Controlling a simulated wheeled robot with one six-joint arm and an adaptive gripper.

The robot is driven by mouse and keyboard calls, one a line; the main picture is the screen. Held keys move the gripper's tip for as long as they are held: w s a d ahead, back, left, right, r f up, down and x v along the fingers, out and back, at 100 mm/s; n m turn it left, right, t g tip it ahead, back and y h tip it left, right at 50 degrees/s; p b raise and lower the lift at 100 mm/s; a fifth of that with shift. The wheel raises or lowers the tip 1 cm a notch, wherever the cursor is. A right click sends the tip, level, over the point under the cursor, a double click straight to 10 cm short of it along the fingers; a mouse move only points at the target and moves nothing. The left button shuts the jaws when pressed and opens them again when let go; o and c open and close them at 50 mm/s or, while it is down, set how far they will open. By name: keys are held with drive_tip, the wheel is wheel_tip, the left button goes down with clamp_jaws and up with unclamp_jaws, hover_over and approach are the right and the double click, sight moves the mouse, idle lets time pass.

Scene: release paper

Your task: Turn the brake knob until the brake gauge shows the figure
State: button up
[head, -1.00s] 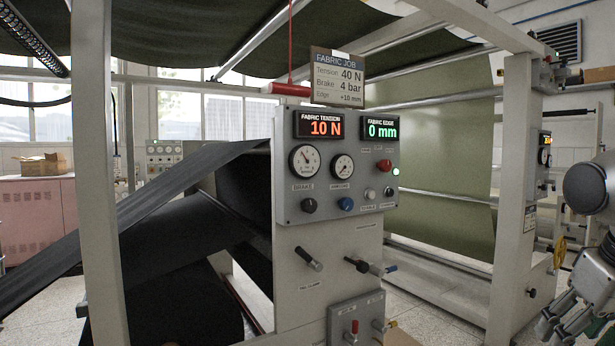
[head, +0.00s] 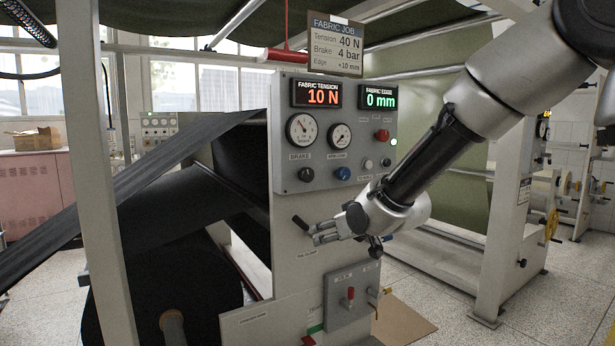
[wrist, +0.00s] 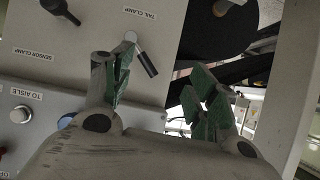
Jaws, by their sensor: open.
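The brake knob (head: 306,174) is black and round, below the brake gauge (head: 302,130) on the grey control panel (head: 290,183). The gauge's needle points to the upper left; its figures are too small to read. The job card (head: 335,43) above reads Tension 40 N, Brake 4 bar, Edge +10 mm. My gripper (head: 315,235) is open and empty, below the panel and lower than the brake knob, fingers pointing left. In the wrist view my gripper (wrist: 165,78) has its fingers apart near the tail clamp lever; the brake knob does not show there.
The tail clamp lever (head: 300,222) is close to my fingertips and also shows in the wrist view (wrist: 147,63). A blue knob (head: 343,174) sits right of the brake knob. The tension display (head: 317,95) reads 10 N, the edge display (head: 379,98) 0 mm. Dark fabric (head: 170,215) lies left.

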sight(309, 176)
drive_tip(key=w+a+r+t+y, duration=0.1)
drive_tip(key=w+r+t+y, duration=0.15)
drive_tip(key=r, duration=0.35)
drive_tip(key=w+a+r+t+y, duration=0.1)
drive_tip(key=r+t, duration=0.2)
drive_tip(key=r, duration=0.3)
drive_tip(key=shift+g+h, duration=0.25)
drive_tip(key=x, duration=0.7)
drive_tip(key=shift+w+a+r, duration=0.1)
drive_tip(key=shift+w+a, duration=0.1)
drive_tip(key=shift+w, duration=0.05)
drive_tip(key=c, duration=1)
drive_tip(key=shift+c, duration=0.2)
